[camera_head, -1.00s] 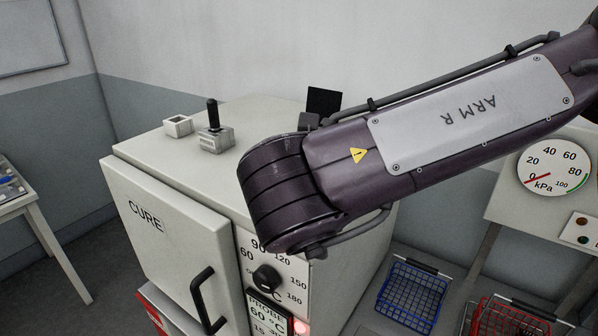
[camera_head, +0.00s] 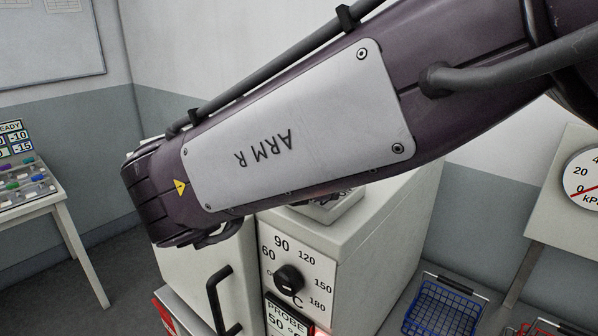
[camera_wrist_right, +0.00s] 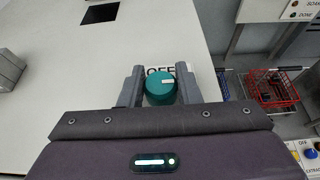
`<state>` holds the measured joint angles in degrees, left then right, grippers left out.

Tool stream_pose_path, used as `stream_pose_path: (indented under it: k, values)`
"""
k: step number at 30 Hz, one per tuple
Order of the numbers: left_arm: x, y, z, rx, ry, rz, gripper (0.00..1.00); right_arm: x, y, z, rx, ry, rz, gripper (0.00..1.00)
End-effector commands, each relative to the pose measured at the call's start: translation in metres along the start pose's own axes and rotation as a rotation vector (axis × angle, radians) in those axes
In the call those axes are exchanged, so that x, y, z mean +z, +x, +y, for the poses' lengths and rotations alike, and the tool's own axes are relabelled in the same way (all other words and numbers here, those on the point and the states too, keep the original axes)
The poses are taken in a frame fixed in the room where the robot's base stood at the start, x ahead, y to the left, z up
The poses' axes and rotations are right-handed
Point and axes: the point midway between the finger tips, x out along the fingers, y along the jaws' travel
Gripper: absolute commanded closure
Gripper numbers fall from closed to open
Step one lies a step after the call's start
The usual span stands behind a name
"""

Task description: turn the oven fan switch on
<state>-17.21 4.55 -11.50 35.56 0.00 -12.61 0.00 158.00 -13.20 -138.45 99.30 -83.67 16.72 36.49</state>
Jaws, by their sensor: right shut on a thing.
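The oven is a pale cabinet (camera_head: 385,215), its front and top partly covered by my right arm in the head view. In the right wrist view, a round teal knob (camera_wrist_right: 160,88) with a white pointer mark sits between the fingers of my right gripper (camera_wrist_right: 160,84). The gripper is shut on this knob. An "OFF" label (camera_wrist_right: 160,70) shows just behind it, partly covered. The right fingers are hidden in the head view. My left gripper is in neither view now.
The oven front has a black temperature dial (camera_head: 289,279), a probe readout (camera_head: 287,318) and a black door handle (camera_head: 217,300). A blue basket (camera_head: 443,308) stands to the right; a red basket (camera_wrist_right: 272,88) shows in the wrist view. A side table (camera_head: 40,203) is at left.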

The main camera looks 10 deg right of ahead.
Motion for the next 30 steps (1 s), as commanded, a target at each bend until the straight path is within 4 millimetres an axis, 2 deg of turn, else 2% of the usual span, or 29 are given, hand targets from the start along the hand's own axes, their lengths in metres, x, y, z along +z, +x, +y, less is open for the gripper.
stream_pose_path:
  k: [15,16,21,30]
  values:
    - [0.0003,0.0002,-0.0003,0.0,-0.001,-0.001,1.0,-0.0008,0.0003,-0.0001,-0.021,0.007,0.002,0.93]
    - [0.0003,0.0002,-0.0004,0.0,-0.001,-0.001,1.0,-0.0008,0.0003,-0.0001,-0.021,0.006,0.002,0.69]
    - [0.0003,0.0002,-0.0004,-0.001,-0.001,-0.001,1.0,-0.0009,0.0004,-0.0001,-0.02,0.006,0.002,0.48]
    - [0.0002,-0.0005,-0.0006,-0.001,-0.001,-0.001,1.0,-0.0001,-0.0001,0.0003,-0.019,0.006,0.001,0.48]
